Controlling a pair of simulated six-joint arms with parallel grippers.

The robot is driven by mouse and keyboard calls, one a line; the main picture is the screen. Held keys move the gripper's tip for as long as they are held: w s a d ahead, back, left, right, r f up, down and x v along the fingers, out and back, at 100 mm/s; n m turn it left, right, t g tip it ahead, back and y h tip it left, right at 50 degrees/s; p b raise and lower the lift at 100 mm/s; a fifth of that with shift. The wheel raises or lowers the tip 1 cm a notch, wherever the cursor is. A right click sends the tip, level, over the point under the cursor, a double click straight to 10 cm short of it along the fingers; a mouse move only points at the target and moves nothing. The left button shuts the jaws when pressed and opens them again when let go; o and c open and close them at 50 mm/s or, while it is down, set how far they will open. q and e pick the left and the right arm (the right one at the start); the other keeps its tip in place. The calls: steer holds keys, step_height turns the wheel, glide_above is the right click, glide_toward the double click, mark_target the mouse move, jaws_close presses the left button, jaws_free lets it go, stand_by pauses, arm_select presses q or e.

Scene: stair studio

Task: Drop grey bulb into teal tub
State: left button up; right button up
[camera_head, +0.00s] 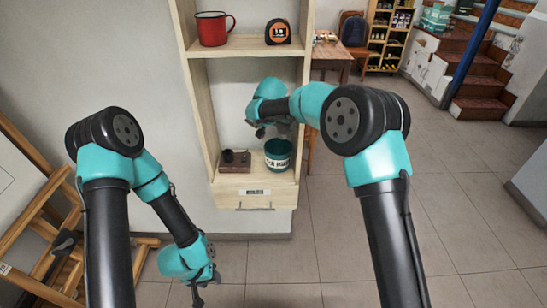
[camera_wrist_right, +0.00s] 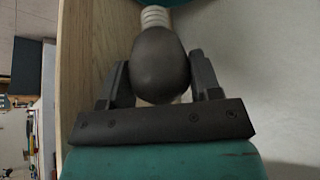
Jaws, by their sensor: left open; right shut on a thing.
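The teal tub (camera_head: 278,163) with a white label stands on the lower shelf of the wooden shelf unit, at the right. My right gripper (camera_head: 262,130) is above the tub and slightly to its left. In the right wrist view my right gripper (camera_wrist_right: 160,80) is shut on the grey bulb (camera_wrist_right: 160,62), a dark rounded bulb with a pale screw base at the top of the picture. A sliver of teal shows past the base at the top edge. My left gripper (camera_head: 198,292) hangs low near the floor, open and apart from the shelf unit.
A small dark holder (camera_head: 235,160) sits left of the tub. The unit's side walls (camera_head: 190,90) bound the space. A wooden easel (camera_head: 50,225) stands at the left.

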steer(key=shift+w+f+m, duration=0.15)
steer(key=shift+w+f, duration=0.2)
steer(key=shift+f, duration=0.3)
steer(key=shift+w+f+m, duration=0.15)
steer(key=shift+w+f, duration=0.2)
steer(key=shift+f, duration=0.3)
steer(key=shift+f, duration=0.15)
steer(key=shift+f, duration=2.85)
steer(key=o, duration=1)
steer(key=shift+d, duration=0.1)
steer(key=v, duration=1.7)
steer(key=shift+a+r, duration=0.25)
steer(key=shift+a, duration=0.15)
